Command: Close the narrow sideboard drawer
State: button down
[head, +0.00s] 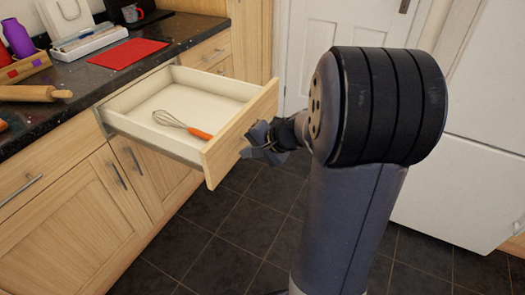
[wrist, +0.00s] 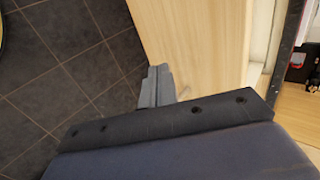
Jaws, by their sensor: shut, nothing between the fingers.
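The drawer (head: 196,98) of the wooden sideboard stands pulled far out, with white inner walls and a pale wooden front (head: 240,137). A whisk with an orange handle (head: 200,133) lies inside it. My gripper (head: 254,138) is shut and empty, at the outer face of the drawer front. In the wrist view the gripper's fingertips (wrist: 157,82) are beside the wooden front (wrist: 195,55), close to it or touching; I cannot tell which.
The dark countertop (head: 85,88) above holds a red mat (head: 127,54), a rolling pin (head: 35,93), a white tray (head: 90,41) and a purple bottle (head: 18,38). Cupboard doors (head: 85,215) are below. A white fridge-like unit (head: 465,185) stands right. Dark tiled floor (head: 225,240) is clear.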

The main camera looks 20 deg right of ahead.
jog(key=shift+w+a, duration=0.8)
jog(key=shift+w, duration=0.15)
